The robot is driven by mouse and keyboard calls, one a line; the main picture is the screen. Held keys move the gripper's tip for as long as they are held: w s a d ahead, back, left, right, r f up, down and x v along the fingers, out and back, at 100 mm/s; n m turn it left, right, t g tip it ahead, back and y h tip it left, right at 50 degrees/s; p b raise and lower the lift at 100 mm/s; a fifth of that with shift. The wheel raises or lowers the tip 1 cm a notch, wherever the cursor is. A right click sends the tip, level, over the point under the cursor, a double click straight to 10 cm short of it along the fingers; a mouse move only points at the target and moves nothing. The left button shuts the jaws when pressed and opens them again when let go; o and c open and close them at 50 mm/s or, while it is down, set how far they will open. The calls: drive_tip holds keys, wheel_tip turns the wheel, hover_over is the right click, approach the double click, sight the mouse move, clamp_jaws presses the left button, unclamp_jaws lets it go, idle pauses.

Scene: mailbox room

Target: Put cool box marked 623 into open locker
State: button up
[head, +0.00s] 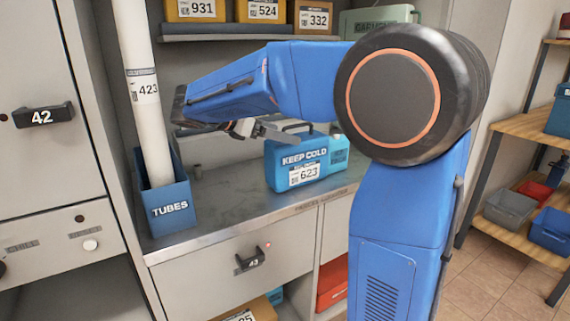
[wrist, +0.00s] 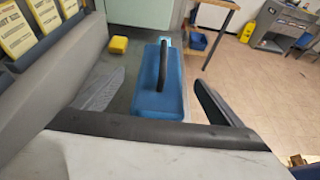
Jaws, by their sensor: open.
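The blue cool box marked 623 (head: 310,168) stands upright on the grey counter (head: 220,200), with its label and "KEEP COLD" facing me. In the wrist view the cool box (wrist: 160,95) shows from above, its dark handle (wrist: 163,66) between the two fingers. My gripper (head: 268,130) is open and empty, beside and partly in front of the box's top left; I see no contact. The fingers also show in the wrist view (wrist: 157,92). At lower left, an open cavity (head: 75,285) shows below a panel marked "CHILLED"; its inside is mostly hidden.
A blue "TUBES" holder (head: 167,205) with a tall white tube (head: 145,90) stands left of the box. Locker 42 (head: 45,115) and drawer 43 (head: 235,265) are shut. Yellow boxes (head: 262,10) sit on the shelf above. A yellow object (wrist: 118,44) lies on the counter.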

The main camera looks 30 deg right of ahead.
sight(297, 153)
drive_tip(key=shift+f+x, duration=0.2)
drive_tip(key=shift+x, duration=3.5)
drive_tip(key=shift+a, duration=0.1)
drive_tip(key=c, duration=1.9)
drive_tip(key=shift+c, duration=1.3)
drive_tip(key=shift+r, duration=0.15)
